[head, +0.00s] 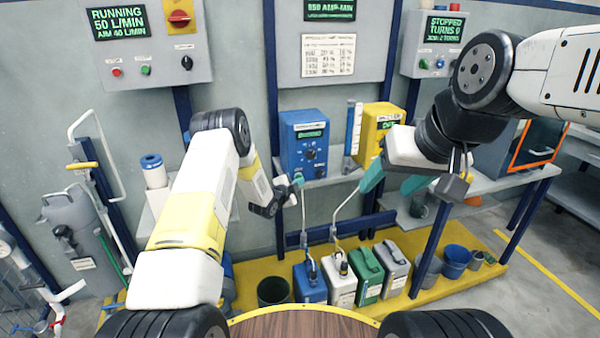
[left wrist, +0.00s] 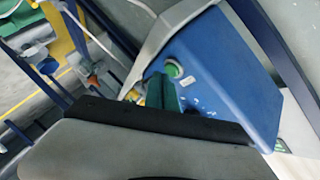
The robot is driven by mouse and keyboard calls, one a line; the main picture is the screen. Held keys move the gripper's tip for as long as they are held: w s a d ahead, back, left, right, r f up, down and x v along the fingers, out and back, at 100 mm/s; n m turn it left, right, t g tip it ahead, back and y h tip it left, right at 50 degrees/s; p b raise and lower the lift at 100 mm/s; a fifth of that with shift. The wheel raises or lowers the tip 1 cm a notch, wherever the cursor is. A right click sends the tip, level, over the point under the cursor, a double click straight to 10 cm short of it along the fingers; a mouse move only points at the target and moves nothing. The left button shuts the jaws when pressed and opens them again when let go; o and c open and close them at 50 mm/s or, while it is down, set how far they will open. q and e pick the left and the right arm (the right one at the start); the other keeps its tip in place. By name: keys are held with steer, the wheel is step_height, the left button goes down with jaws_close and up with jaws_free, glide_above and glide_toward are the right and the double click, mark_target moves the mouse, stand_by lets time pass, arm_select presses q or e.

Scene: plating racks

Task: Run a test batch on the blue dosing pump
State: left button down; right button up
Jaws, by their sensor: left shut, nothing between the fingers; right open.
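The blue dosing pump (head: 305,150) stands on a wall shelf in the middle of the head view. It has a small lit display, a dark round knob and smaller controls; the display is too small to read. My left gripper (head: 298,179) is shut and empty, just below and left of the pump's front. In the left wrist view the pump (left wrist: 225,80) fills the middle right, and the teal fingers (left wrist: 160,92) are close to a round green button (left wrist: 173,69); contact cannot be told. My right gripper (head: 394,186) is open and empty, right of the pump.
A yellow pump (head: 382,122) and a clear measuring cylinder (head: 353,128) stand right of the blue pump. Several canisters (head: 367,272) and buckets stand on the yellow floor platform below. Wall panels read "RUNNING 50 L/MIN" (head: 118,22) and "STOPPED" (head: 442,29). A wooden round top (head: 305,323) is nearest.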

arm_select(q)
steer(key=shift+s+d, duration=0.1)
steer(key=shift+s, duration=0.3)
steer(key=shift+s, duration=0.1)
steer(key=shift+s+d, duration=0.25)
steer(key=shift+s, duration=0.5)
steer(key=shift+s+d, duration=0.3)
steer(key=shift+s, duration=0.5)
steer(key=shift+s+d, duration=0.25)
steer(key=shift+s, duration=0.5)
